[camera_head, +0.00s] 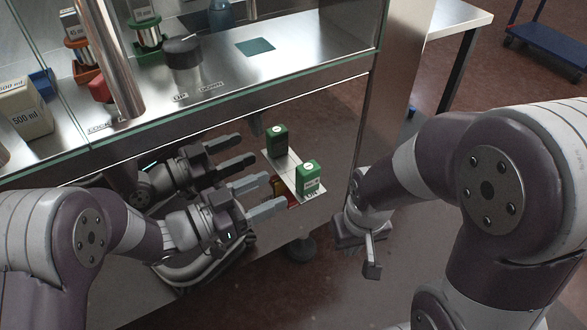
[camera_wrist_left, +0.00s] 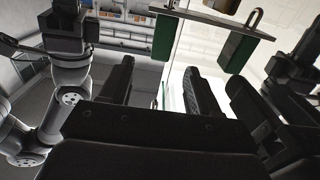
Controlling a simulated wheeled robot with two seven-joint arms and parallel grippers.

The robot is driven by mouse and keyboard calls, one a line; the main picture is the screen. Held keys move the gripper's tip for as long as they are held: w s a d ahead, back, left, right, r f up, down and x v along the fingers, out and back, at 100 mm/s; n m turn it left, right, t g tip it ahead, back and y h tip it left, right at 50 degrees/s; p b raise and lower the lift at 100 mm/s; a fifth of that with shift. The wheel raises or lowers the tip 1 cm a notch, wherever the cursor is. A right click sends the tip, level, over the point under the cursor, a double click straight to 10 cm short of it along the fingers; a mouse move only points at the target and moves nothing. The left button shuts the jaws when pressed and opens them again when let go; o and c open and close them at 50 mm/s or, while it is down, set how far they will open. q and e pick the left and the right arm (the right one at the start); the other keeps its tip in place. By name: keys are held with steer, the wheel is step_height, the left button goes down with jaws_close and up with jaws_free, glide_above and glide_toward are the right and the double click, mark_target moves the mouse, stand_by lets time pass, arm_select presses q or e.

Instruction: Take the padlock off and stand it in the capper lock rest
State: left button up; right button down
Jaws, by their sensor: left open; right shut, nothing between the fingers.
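A green padlock (camera_head: 308,180) with a white label stands at the outer end of a small metal plate (camera_head: 290,170) on the cabinet's front. The darker green block behind it looks like its reflection in the steel. My left gripper (camera_head: 272,193) is open and empty, its fingers pointing at the padlock from the left and apart from it. In the left wrist view the green padlock (camera_wrist_left: 165,36) shows beyond the gap between the fingers (camera_wrist_left: 160,68). A shackle shows by the second, probably mirrored block. My right gripper (camera_head: 371,266) is shut and empty, pointing down. I cannot single out the lock rest.
The steel cabinet deck (camera_head: 215,85) holds a black knob (camera_head: 183,52), bottles and a boxed 500 ml item (camera_head: 25,108) behind glass. A white table (camera_head: 455,18) stands at back right.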

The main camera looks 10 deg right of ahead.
mark_target(318, 164)
arm_select(q)
steer(key=x, duration=0.4)
steer(key=b+x, duration=0.1)
steer(key=x, duration=0.3)
steer(key=r+b+x, duration=0.1)
steer(key=x, duration=0.2)
steer(key=shift+w+d, duration=0.2)
steer(key=shift+d, duration=0.15)
steer(key=c, duration=1.1)
